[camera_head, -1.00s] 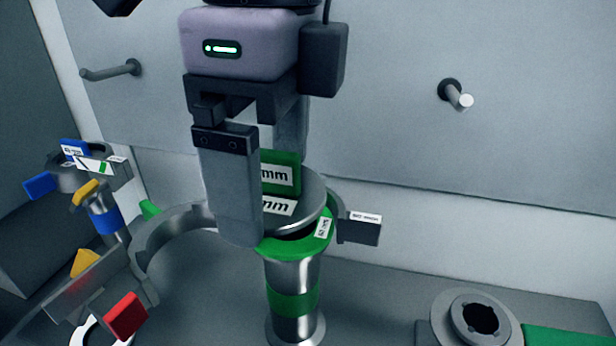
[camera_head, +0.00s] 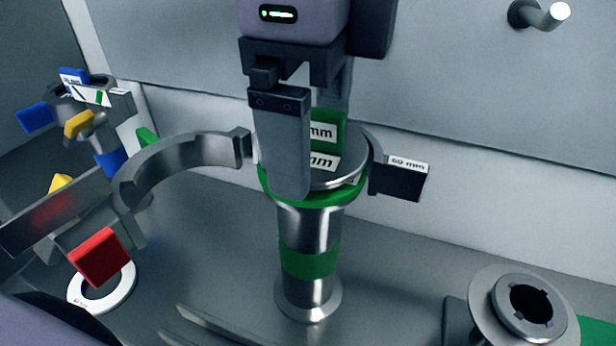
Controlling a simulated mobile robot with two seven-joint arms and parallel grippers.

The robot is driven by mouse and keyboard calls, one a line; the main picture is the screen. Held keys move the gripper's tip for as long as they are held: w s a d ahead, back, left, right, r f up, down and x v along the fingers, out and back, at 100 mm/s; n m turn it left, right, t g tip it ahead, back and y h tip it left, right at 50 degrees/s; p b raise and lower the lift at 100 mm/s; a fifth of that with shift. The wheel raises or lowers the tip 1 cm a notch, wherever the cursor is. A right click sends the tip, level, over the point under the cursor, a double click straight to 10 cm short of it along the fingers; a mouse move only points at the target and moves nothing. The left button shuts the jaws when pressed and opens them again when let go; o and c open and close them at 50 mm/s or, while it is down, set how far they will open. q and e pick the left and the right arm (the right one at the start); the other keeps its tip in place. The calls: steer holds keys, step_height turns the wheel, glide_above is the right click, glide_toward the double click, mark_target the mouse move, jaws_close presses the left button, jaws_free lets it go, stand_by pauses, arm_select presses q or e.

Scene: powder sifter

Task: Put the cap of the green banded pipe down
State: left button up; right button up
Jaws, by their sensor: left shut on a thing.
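The green banded pipe (camera_head: 321,226) stands upright on the grey bench, with a green band at mid-height and a green rim at its top. Its cap (camera_head: 350,174) is a round metal disc with an upright green block handle (camera_head: 327,129) and "mm" labels. My left gripper (camera_head: 316,148) points down from above and is shut on the handle, with the near finger hiding the cap's left part. The cap lies over the pipe's green rim; whether it touches all round cannot be told.
A metal clamp's curved arm (camera_head: 180,158) is swung open left of the pipe; a red tab (camera_head: 101,258) is near it. A dark "60 mm" tab (camera_head: 400,183) sits right of the rim. A round metal fitting (camera_head: 497,306) is at lower right. A wall peg (camera_head: 540,15) juts out above.

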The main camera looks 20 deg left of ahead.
mark_target(315, 153)
arm_select(q)
steer(key=shift+g, duration=0.4)
steer(key=f, duration=0.2)
steer(key=s+f, duration=0.1)
steer(key=f, duration=0.1)
steer(key=shift+s+f+b, duration=0.15)
steer(key=shift+f+b, duration=0.25)
steer(key=o, duration=0.8)
steer(key=shift+f, duration=0.1)
steer(key=shift+w+d, duration=0.1)
steer(key=shift+w, duration=0.25)
steer(key=r+p, duration=0.1)
steer(key=r, duration=1.1)
steer(key=shift+w+d+r+p, duration=0.1)
steer(key=shift+w+r+p, duration=0.1)
steer(key=shift+r+p, duration=0.15)
